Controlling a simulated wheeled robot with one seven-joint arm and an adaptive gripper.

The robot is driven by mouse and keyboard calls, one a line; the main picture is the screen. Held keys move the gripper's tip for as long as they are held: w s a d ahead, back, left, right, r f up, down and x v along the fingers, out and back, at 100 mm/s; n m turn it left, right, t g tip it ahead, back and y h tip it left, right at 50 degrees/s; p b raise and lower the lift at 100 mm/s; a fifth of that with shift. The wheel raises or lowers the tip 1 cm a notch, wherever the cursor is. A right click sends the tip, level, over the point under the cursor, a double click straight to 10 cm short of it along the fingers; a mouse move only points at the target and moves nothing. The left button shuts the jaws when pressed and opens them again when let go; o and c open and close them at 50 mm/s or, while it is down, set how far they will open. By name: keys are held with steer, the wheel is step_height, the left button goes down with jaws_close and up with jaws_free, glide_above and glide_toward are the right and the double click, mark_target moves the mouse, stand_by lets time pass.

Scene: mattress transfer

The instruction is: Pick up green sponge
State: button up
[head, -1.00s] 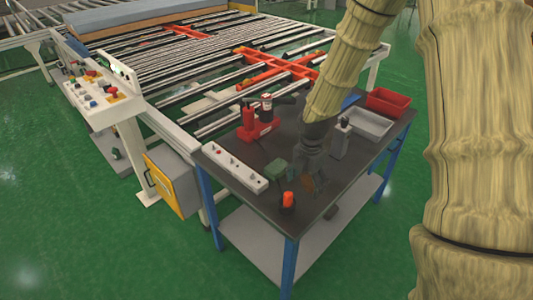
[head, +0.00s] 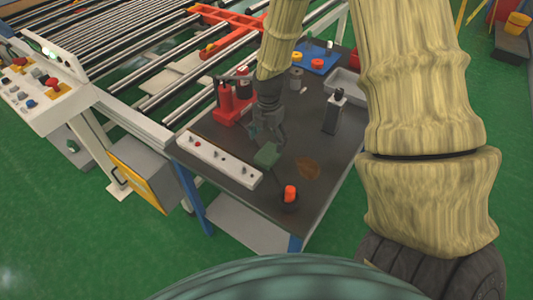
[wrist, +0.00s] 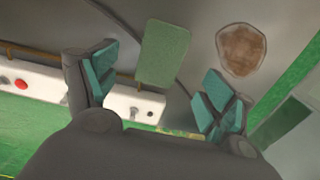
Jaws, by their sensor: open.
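The green sponge (head: 267,155) lies on the dark table top (head: 225,133), near the white switch strip. It also shows in the wrist view (wrist: 164,52), as a flat green block ahead of the fingers and between their directions. My gripper (head: 265,137) is just behind the sponge in the head view, above the table. In the wrist view its two teal-padded fingers (wrist: 160,95) are wide apart with nothing between them. I cannot tell the exact height of the fingers over the table.
A white switch strip (head: 219,160) runs along the table's left edge. A dark cup with an orange-red item (head: 290,194) stands near the front. A brown patch (head: 308,168) lies right of the sponge.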

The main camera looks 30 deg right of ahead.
mark_target(268, 153)
steer(key=shift+s+f+p, duration=0.1)
steer(key=shift+f+p, duration=0.7)
steer(key=shift+f, duration=3)
steer(key=c, duration=0.8)
